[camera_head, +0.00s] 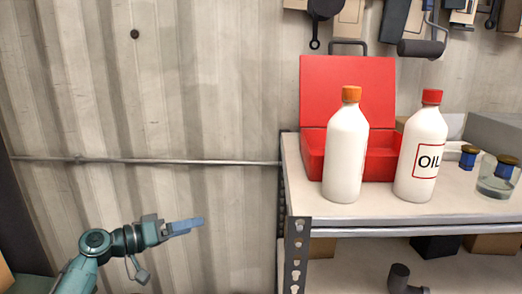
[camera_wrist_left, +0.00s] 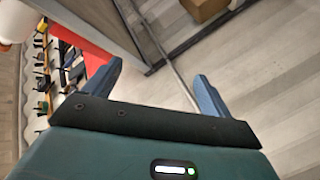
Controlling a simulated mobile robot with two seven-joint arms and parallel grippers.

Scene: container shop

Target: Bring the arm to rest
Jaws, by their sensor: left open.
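My left arm comes in at the lower left of the head view. Its gripper (camera_head: 187,227) points to the right, in front of the corrugated wall and left of the shelf. In the left wrist view the two blue fingers of the left gripper (camera_wrist_left: 155,88) stand wide apart with nothing between them. The gripper is open and empty, and it touches nothing that I can see. My right gripper does not show in either view.
A metal shelf (camera_head: 300,212) stands at the right. It holds an orange-capped white bottle (camera_head: 345,155), a red-capped oil bottle (camera_head: 421,150), an open red toolbox (camera_head: 345,90) and a glass jar (camera_head: 497,178). Tools hang above. The space before the wall (camera_head: 200,100) is clear.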

